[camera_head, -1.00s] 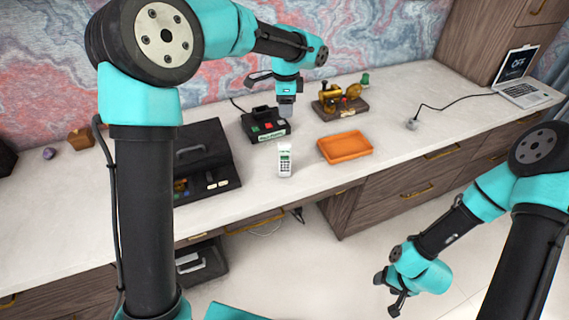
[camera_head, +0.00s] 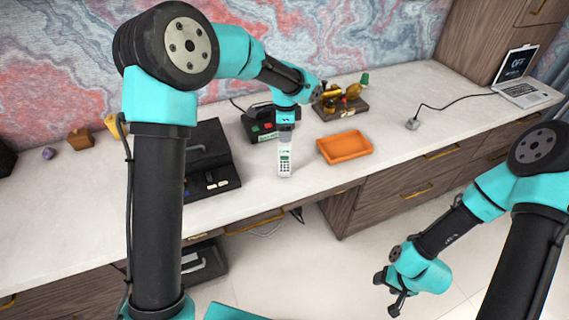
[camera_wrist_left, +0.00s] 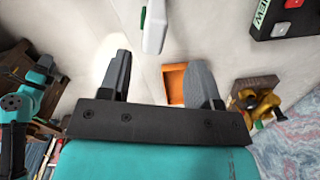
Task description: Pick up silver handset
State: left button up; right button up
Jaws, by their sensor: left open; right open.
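The silver handset (camera_head: 285,162) stands upright on the white desktop near its front edge, its keypad side facing the head camera. My left gripper (camera_head: 286,126) is open and just above and behind the handset in the head view. In the left wrist view the handset (camera_wrist_left: 155,27) shows at the top, beyond the open fingers of my left gripper (camera_wrist_left: 160,85), with nothing between them. I cannot tell whether the fingers touch it. My right gripper (camera_head: 393,290) is open and empty, low over the floor in front of the desk.
An orange tray (camera_head: 344,147) lies right of the handset. A black base with coloured buttons (camera_head: 262,130) is behind it, and a dark box (camera_head: 208,165) is to the left. A golden model (camera_head: 340,102) stands further back. A laptop (camera_head: 523,80) is far right.

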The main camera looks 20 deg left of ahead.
aim_at(284, 144)
pick_arm(q)
jog(key=f, duration=0.2)
jog(key=s+f, duration=0.1)
jog(key=f, duration=0.1)
jog(key=shift+w+f, duration=0.1)
jog(key=shift+f, duration=0.5)
jog(key=shift+c, duration=0.4)
grip_shut()
